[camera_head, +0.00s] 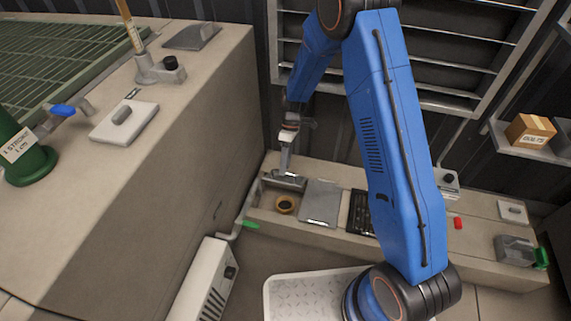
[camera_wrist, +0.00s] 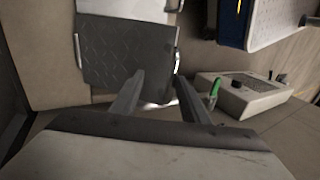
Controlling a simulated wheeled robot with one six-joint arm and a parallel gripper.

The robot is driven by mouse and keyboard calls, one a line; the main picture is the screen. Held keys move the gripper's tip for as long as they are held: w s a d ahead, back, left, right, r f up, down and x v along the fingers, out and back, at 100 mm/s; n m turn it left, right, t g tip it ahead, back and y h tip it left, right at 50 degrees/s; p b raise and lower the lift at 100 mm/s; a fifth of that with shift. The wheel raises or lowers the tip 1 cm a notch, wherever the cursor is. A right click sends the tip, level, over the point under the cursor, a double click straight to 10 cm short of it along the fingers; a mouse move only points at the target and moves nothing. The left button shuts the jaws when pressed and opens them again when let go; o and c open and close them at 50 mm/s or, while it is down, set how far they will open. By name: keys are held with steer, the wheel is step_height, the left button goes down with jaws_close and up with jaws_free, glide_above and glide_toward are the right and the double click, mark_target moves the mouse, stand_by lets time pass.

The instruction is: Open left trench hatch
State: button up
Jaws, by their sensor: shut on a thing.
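The left trench opening in the low concrete bench is uncovered, with a round brass-coloured fitting (camera_head: 285,204) inside. A narrow grey piece at its back edge looks like the left trench hatch (camera_head: 288,182), raised and seen nearly edge-on. My gripper (camera_head: 284,174) is at that piece and shut on it. In the wrist view my two fingers (camera_wrist: 161,82) stand some way apart; what lies between them is unclear, and the brass fitting is not visible.
A black grating (camera_head: 362,212) lies farther right in the bench. A tall concrete block (camera_head: 150,170) stands at left. A white box (camera_head: 205,280) and a green lever (camera_head: 250,225) are in front of the opening. A slatted wall panel (camera_head: 440,60) is behind my arm.

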step_height(320, 180, up, 10)
stand_by(0.7)
stand_by(0.4)
steer(key=s+d+r+m+t, duration=0.25)
steer(key=s+d+r, duration=0.3)
steer(key=r, duration=0.55)
steer(key=s+d+r+m+t, duration=0.2)
steer(key=s+d+r+m, duration=0.25)
steer(key=d+r, duration=0.4)
steer(key=s+d+r+m+t+h, duration=0.1)
steer(key=s+d+r+m+t, duration=0.1)
steer(key=s, duration=0.8)
steer(key=s+d+r+m+t, duration=0.3)
steer(key=s+d+r, duration=0.3)
steer(key=s, duration=0.5)
steer(key=shift+s+d+r+m+h, duration=0.25)
steer(key=shift+d+m+h, duration=0.15)
steer(key=shift+m, duration=0.5)
